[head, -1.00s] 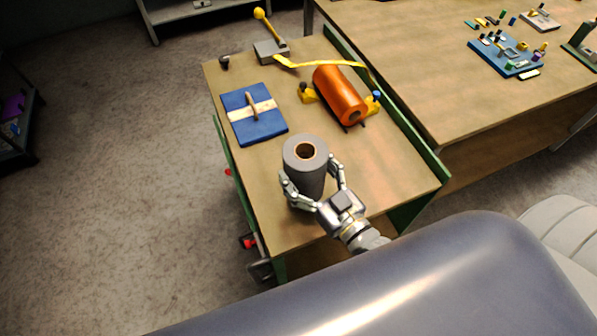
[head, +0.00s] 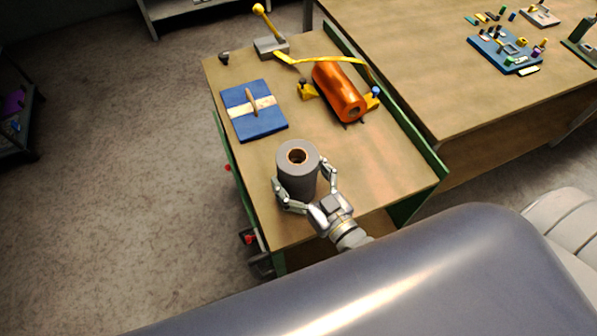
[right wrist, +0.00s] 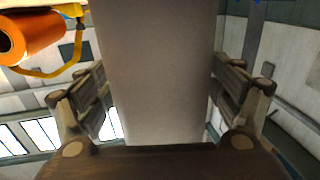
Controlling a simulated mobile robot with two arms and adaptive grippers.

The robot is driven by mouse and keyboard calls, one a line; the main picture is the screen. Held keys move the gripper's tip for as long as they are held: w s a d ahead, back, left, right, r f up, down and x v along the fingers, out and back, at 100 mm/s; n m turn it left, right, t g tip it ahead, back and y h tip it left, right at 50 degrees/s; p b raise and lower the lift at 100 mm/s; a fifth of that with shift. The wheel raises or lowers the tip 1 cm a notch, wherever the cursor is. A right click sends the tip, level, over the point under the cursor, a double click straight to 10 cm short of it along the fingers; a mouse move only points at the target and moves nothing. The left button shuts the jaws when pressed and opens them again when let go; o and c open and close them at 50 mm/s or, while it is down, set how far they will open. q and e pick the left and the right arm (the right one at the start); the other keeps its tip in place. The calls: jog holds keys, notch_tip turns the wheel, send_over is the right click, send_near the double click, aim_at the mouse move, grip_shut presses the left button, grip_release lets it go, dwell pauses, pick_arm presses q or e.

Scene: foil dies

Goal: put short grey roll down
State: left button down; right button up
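The short grey roll (head: 298,178), a grey cylinder with a brown-rimmed core hole on top, is upright over the near part of the small wooden-topped table (head: 360,185). My right gripper (head: 302,195) has its fingers around the roll's sides. In the right wrist view the grey roll (right wrist: 155,75) fills the space between the two fingers, which lie against it. The roll's lower end is partly hidden by the gripper, so I cannot tell whether it touches the table. My left gripper is not in view.
An orange roll (head: 337,90) lies on yellow holders behind the grey one. A blue plate (head: 262,126) with a wooden handle lies at left. A grey block (head: 270,47) with a yellow lever stands at the back. The tabletop right of the grey roll is clear.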

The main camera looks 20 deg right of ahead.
jog(key=shift+r, duration=0.1)
dwell(0.3)
jog(key=b+v, duration=0.2)
jog(key=v, duration=0.9)
jog(key=shift+d+b, duration=0.1)
jog(key=shift+b, duration=0.2)
jog(key=shift+s+d, duration=0.1)
jog(key=shift+s, duration=0.4)
jog(key=shift+s, duration=0.1)
